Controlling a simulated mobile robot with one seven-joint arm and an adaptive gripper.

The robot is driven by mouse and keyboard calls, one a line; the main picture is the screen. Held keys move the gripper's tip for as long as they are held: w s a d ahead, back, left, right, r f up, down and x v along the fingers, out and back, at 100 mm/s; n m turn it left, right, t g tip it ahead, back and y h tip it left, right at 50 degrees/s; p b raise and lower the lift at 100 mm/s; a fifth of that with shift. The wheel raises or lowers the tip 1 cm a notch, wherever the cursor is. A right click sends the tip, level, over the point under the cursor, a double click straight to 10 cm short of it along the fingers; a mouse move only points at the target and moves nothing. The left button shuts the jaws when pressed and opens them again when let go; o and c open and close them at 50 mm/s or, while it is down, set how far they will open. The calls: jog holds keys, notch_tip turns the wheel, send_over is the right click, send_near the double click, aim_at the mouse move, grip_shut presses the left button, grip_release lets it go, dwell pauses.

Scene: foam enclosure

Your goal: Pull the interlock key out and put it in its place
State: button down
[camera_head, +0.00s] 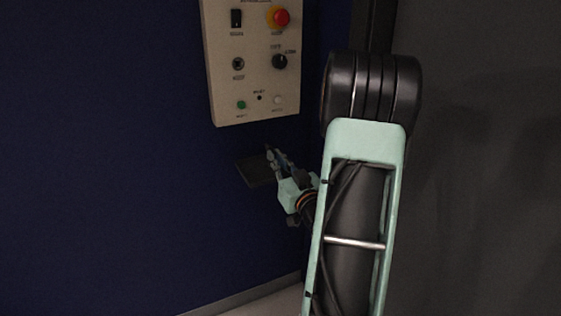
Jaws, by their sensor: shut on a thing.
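My gripper (270,152) is below the cream control panel (259,92), at a small dark shelf (252,173) on the blue wall. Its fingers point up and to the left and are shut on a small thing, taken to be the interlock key. The key is too small and dark to make out between the fingertips. A round key switch (238,64) is on the panel's left side, with no clear key standing out of it. Whether the fingertips touch the shelf cannot be told.
The panel also carries a red button (280,17), a black rocker switch (236,18), a black knob (280,62), a green lamp (241,104) and a white lamp (278,100). My arm covers the middle right. The blue wall (100,160) to the left is clear.

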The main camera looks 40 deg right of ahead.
aim_at(274, 179)
jog(key=shift+w+d+f+b, duration=0.1)
jog(key=shift+w+f+b, duration=0.6)
jog(key=shift+f+b, duration=1.45)
jog(key=c, duration=2)
grip_release()
jog(key=shift+s, duration=0.1)
jog(key=v, duration=0.7)
jog(key=shift+s, duration=0.2)
jog(key=shift+w, duration=0.1)
